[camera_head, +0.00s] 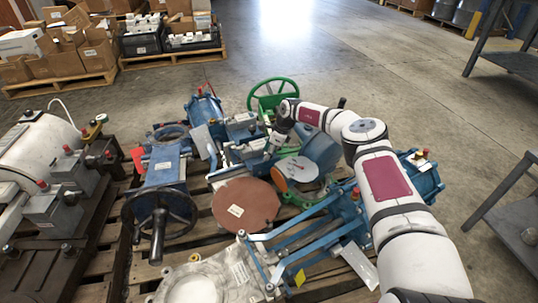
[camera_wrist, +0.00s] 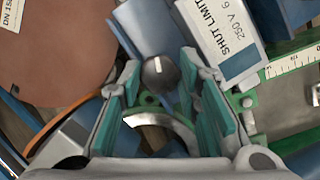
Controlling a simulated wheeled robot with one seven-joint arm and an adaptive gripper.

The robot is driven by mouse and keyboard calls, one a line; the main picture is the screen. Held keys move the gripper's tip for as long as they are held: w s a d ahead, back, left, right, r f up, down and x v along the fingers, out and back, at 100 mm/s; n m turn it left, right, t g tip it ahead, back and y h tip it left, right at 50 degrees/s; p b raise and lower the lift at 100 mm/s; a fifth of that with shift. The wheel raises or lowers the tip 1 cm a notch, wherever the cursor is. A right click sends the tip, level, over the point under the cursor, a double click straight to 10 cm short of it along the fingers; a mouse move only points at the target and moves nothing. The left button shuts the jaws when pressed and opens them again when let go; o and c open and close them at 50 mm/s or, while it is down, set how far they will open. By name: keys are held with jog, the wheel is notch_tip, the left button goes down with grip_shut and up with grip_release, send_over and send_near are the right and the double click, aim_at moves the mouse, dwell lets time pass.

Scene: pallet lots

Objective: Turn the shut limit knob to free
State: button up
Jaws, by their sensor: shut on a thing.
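The shut limit knob (camera_wrist: 159,74) is a dark round knob with a short white pointer line, which points toward the top of the wrist view. It sits beside a grey box (camera_wrist: 222,35) labelled "SHUT LIMIT" and "250 V". My gripper (camera_wrist: 161,66) has its teal-padded fingers on either side of the knob and is shut on it. In the head view my gripper (camera_head: 272,148) reaches down among the valve parts on the pallet; the knob is hidden there.
A blue actuator with a dark handwheel (camera_head: 178,210) stands left. Grey shelving (camera_head: 510,205) is at right.

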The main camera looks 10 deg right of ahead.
jog(key=shift+f+n+g+b, duration=0.15)
jog(key=shift+n+g+b, duration=0.3)
jog(key=shift+n, duration=1.15)
jog(key=o, duration=1.1)
jog(key=v, duration=1.2)
jog(key=shift+w+d, duration=0.1)
jog(key=shift+d, duration=0.1)
